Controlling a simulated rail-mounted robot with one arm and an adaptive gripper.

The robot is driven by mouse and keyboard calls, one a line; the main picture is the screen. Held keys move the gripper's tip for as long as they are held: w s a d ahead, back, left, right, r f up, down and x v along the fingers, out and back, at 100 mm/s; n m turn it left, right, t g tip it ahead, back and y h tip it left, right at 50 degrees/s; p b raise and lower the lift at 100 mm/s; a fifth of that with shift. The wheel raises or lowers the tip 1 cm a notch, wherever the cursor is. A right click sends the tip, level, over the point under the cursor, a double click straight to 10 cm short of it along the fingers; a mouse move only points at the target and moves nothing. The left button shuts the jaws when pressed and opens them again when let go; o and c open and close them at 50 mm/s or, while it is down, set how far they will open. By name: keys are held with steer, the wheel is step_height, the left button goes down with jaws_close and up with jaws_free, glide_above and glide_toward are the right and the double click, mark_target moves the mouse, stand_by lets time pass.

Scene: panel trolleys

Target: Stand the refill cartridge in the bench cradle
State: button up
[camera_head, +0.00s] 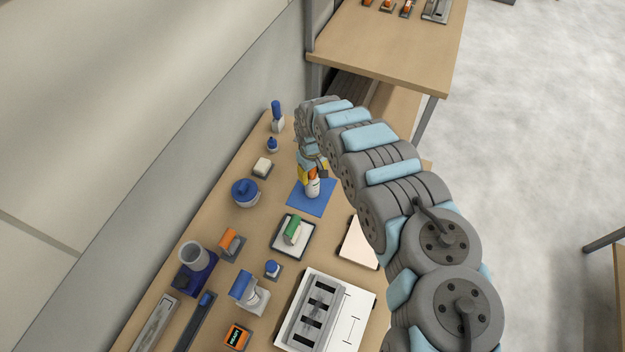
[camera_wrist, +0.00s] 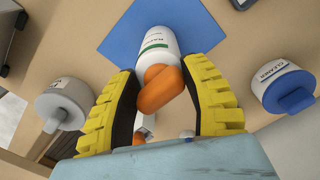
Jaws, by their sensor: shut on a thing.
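My gripper (camera_head: 307,172) is shut on a white bottle with an orange top (camera_head: 312,188). It also shows in the wrist view (camera_wrist: 158,45), with a green-striped label too small to read surely. The yellow fingers (camera_wrist: 160,80) flank its orange top. The bottle is over a blue mat (camera_head: 322,206); I cannot tell whether it touches it. I cannot tell for sure that this bottle is the refill cartridge. A grey slotted rack (camera_head: 313,318) on a white board and a blue holder (camera_head: 207,273) with a grey cup are on the bench; I cannot tell which, if either, is the cradle.
Blue-topped containers (camera_head: 245,192), orange-topped items (camera_head: 231,240) and a blue-topped white dispenser (camera_head: 248,290) crowd the left. A wall runs along the left; a shelf (camera_head: 385,50) rises behind.

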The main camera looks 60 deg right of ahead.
mark_target(312, 170)
steer(key=shift+r+p, duration=1.6)
steer(key=shift+r, duration=0.35)
